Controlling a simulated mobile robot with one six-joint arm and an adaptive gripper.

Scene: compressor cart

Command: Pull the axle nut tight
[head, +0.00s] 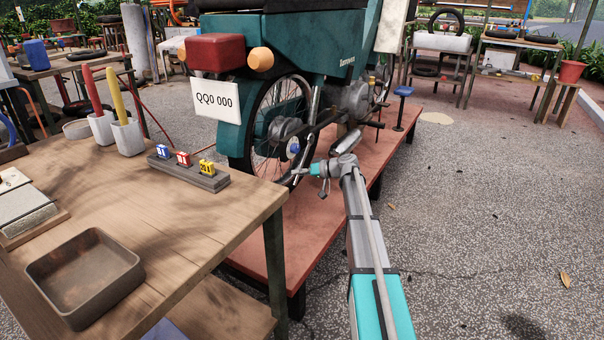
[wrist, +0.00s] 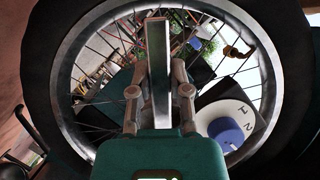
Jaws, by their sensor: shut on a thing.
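The motorcycle's rear wheel (head: 262,155) shows its hub on this side, with a blue axle nut (head: 293,148) at its centre. In the wrist view the blue nut (wrist: 225,131) sits at the lower right on a pale, marked disc (wrist: 243,116). My gripper (head: 308,171) is beside the wheel, just below and right of the nut. In the wrist view my gripper (wrist: 159,92) is shut on a flat grey metal bar (wrist: 158,45), which looks like a tool handle. The bar points away from me across the spokes.
The motorcycle stands on a red platform (head: 305,225). A wooden workbench (head: 170,225) at the left bears an empty tray (head: 85,275), a block with numbered pieces (head: 190,172) and pots with coloured handles (head: 127,138).

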